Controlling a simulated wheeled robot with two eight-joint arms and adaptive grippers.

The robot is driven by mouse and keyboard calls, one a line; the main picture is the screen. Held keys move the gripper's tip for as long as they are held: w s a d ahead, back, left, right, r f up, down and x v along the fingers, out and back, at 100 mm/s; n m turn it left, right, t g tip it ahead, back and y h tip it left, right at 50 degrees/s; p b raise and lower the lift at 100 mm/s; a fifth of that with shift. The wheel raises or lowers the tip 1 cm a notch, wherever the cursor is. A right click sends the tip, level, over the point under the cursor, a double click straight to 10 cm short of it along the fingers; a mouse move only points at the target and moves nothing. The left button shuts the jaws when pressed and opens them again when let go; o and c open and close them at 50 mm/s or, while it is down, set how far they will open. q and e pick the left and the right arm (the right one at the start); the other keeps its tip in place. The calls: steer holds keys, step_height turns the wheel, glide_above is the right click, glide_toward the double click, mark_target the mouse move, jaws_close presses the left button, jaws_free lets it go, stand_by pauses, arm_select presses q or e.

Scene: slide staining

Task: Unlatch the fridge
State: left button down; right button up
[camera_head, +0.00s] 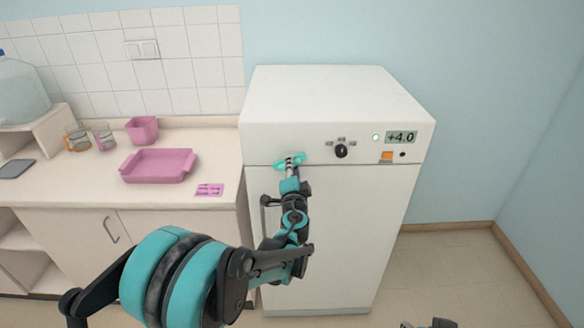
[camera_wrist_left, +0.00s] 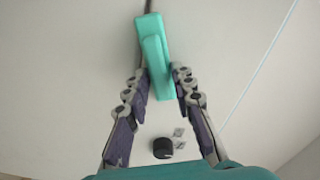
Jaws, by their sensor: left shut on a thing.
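The white fridge (camera_head: 350,235) stands in the middle of the head view with its door closed. Its teal latch (camera_head: 301,159) sits at the seam between the top panel and the door, left of the dial. My left gripper (camera_head: 291,163) is at the latch and partly covers it. In the left wrist view, the latch (camera_wrist_left: 154,58) lies between the two fingers of my left gripper (camera_wrist_left: 160,84), which is shut on it. A dark piece at the bottom edge (camera_head: 432,323) looks like part of my right gripper; its fingers cannot be made out.
The fridge panel has a black dial (camera_head: 341,151), an orange switch (camera_head: 386,156) and a display (camera_head: 401,137) reading +4.0. To the left, a counter (camera_head: 80,180) bears a pink tray (camera_head: 158,166), a pink pot (camera_head: 143,130) and beakers. The floor right of the fridge is clear.

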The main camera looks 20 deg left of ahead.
arm_select(q)
steer(key=m, duration=0.4)
steer(key=shift+f+m, duration=0.25)
steer(key=shift+m, duration=0.05)
stand_by(0.5)
steer(key=c, duration=1.5)
jaws_free()
steer(key=shift+d, duration=0.1)
steer(key=v, duration=1.2)
